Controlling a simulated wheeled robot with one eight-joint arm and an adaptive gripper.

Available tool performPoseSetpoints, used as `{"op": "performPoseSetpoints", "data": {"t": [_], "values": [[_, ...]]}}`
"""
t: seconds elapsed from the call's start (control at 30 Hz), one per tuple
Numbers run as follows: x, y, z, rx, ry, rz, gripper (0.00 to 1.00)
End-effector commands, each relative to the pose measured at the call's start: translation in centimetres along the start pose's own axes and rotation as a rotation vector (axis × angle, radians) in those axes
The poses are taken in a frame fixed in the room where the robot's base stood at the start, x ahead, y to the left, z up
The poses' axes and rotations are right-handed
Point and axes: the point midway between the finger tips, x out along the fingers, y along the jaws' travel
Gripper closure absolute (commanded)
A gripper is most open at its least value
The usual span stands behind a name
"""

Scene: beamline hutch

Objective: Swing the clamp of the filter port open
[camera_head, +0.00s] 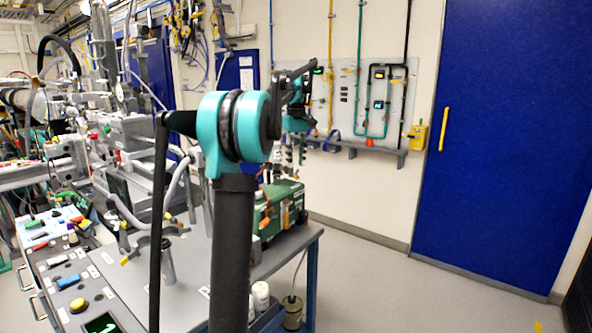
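I cannot make out the filter port or its clamp for certain. A grey upright fitting (167,262) with a wide top and a small yellow-tipped part at its left stands on the grey bench (190,285); it may be the port, but whether any clamp on it is open or shut is too small to tell. My arm rises in front of the bench and hides part of it. My gripper (292,158) seems to hang at the far end of the arm, above the green case, apart from the grey fitting. Its fingers are too small and dark to read.
A green case (283,208) sits on the bench's far end. A control panel (75,270) and dense beamline equipment (125,135) fill the left. White bottles (261,296) stand low by the bench. The floor (400,290) is clear toward the blue door (515,140).

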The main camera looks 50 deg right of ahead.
Motion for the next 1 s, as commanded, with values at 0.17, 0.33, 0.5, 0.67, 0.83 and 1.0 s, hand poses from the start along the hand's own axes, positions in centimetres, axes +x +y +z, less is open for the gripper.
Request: {"op": "performPoseSetpoints", "data": {"t": [0.17, 0.33, 0.5, 0.67, 0.83, 1.0], "values": [[-3.7, 0.0, 0.0, 0.000, 0.000, 0.000, 0.73], [-6.1, 0.1, 0.0, 0.000, 0.000, 0.000, 0.73], [-7.3, 0.0, 0.0, 0.000, 0.000, 0.000, 0.73], [-7.5, 0.0, 0.0, 0.000, 0.000, 0.001, 0.73], [-7.5, 0.0, 0.0, 0.000, 0.000, 0.000, 0.73], [-7.5, 0.0, 0.0, 0.000, 0.000, 0.000, 0.73]]}}
